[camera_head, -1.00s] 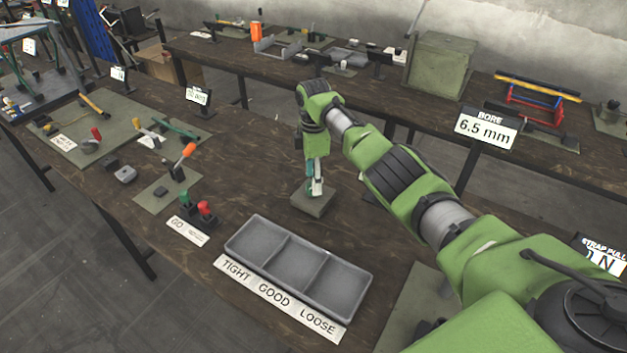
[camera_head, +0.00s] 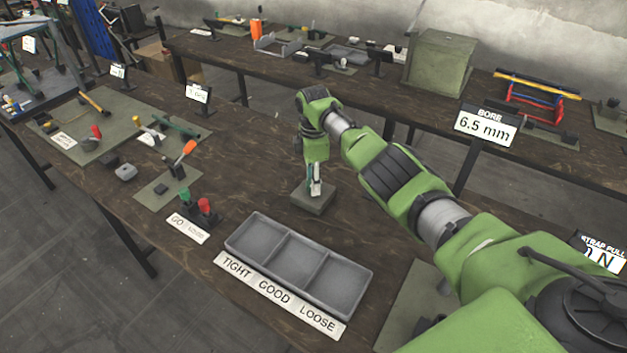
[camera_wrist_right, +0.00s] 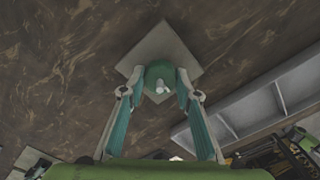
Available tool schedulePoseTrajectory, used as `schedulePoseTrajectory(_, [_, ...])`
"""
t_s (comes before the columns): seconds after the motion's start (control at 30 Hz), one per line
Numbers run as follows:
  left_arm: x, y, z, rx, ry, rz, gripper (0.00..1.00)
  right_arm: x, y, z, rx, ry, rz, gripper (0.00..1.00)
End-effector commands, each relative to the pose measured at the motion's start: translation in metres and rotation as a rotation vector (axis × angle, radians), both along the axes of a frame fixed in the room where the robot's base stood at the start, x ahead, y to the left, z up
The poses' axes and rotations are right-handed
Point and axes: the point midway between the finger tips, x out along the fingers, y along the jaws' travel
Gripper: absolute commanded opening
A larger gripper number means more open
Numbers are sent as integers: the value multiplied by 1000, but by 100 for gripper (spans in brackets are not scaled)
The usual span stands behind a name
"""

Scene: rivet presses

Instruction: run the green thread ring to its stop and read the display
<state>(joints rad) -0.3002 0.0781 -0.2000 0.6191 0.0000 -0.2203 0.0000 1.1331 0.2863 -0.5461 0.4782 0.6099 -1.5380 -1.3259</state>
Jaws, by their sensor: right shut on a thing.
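My right gripper (camera_head: 315,188) points down over a small grey square block (camera_head: 313,202) on the near bench. In the right wrist view its two teal-lined fingers (camera_wrist_right: 160,94) are shut on a round green ring (camera_wrist_right: 158,71), one finger on each side. A pale post end shows at the ring's middle. The grey square block (camera_wrist_right: 166,44) lies under the ring. In the head view the fingers hide the ring. A small display (camera_head: 198,93) stands at the bench's back edge; its text is too small to read. My left gripper is not in view.
A grey three-part tray (camera_head: 262,217) marked TIGHT, GOOD, LOOSE lies in front. Green (camera_head: 185,196) and red (camera_head: 205,207) handled pieces stand left of it by a GO label. A BORE display (camera_head: 485,127) reads 6.5 mm. Bare wood lies left of the block.

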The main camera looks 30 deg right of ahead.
Motion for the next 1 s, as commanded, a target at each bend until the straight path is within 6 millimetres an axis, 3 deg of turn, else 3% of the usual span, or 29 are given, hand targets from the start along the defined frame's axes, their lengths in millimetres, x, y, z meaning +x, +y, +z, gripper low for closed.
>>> schedulePoseTrajectory(0.37, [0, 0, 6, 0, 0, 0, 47, 0, 1, 1, 2, -1, -196, 8])
schedulePoseTrajectory(1.0, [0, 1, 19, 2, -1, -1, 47, 1, 1, 1, 2, -1, -799, 8])
